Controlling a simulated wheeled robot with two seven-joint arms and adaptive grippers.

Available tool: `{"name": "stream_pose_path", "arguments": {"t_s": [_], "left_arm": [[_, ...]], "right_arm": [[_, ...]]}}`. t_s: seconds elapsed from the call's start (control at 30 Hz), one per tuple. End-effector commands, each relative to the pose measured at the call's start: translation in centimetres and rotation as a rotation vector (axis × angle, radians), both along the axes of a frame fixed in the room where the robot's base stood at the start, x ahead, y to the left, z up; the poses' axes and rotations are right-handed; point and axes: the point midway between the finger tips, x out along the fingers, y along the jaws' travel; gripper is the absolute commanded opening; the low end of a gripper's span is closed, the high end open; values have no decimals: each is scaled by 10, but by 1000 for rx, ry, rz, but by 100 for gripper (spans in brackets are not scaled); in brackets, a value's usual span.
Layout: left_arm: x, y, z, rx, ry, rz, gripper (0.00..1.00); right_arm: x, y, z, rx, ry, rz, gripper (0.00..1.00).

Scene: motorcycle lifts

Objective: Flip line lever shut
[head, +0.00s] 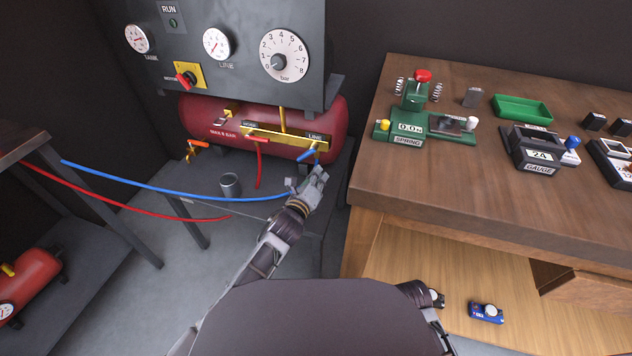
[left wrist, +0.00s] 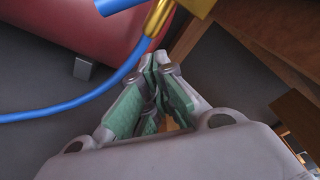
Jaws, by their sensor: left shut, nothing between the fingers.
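The blue line lever (head: 306,155) sits on the brass valve under the LINE label, at the right end of the yellow manifold (head: 285,141). It slants up to the right in the head view. Its end shows at the top of the left wrist view (left wrist: 118,5), beside the brass fitting (left wrist: 158,18) with the blue hose (left wrist: 75,108) below. My left gripper (head: 320,172) is just below the lever, shut and empty. In the left wrist view its fingertips (left wrist: 157,62) are close under the fitting; contact with it or the hose is unclear. My right gripper is not visible.
A red lever (head: 257,139) is to the left. A metal cup (head: 230,185) stands below. The wooden bench (head: 430,185) with instruments is close on the right.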

Motion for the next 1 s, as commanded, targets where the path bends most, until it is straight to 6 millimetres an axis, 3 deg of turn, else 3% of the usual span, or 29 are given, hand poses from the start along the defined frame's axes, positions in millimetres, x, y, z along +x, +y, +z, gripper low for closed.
{"name": "stream_pose_path", "arguments": {"t_s": [0.1,0.6,1.0], "left_arm": [[7,-2,0,-1,-1,0,0],[7,25,25,-1,-1,0,0],[7,27,27,0,-1,-1,0]], "right_arm": [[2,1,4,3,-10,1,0],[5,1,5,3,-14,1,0],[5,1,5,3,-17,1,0]]}}
